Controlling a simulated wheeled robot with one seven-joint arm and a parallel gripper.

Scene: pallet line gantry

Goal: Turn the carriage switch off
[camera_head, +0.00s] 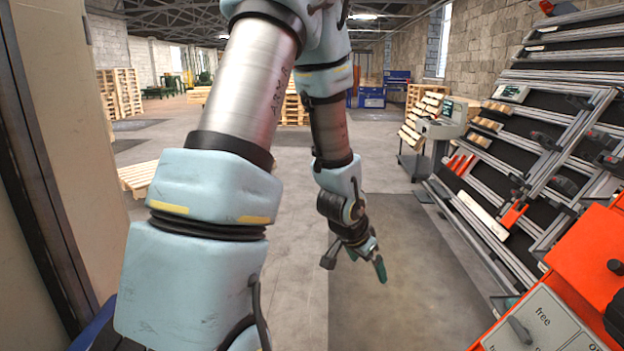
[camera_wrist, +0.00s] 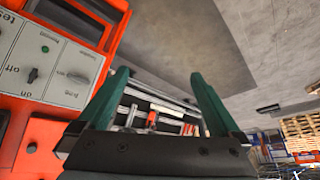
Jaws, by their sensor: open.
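An orange control box with a grey switch plate (camera_head: 540,325) stands at the lower right of the head view, cut off by the frame. A dark knob (camera_head: 520,331) sits by the word "free". In the wrist view the plate (camera_wrist: 55,58) is at upper left, with a dark switch (camera_wrist: 33,76) beside "on" and "off", another knob (camera_wrist: 78,77) and a green lamp (camera_wrist: 45,49). The small labels are too blurred to tell which is the carriage switch. My gripper (camera_head: 355,265) is open and empty, apart from the box; its green fingers (camera_wrist: 160,73) show in the wrist view.
A sloped frame of rails (camera_head: 560,140) with orange clamps runs along the right. A console (camera_head: 442,125) and pallets stand behind it. A beige panel (camera_head: 35,150) edges the left. The floor (camera_head: 390,310) below my gripper is clear.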

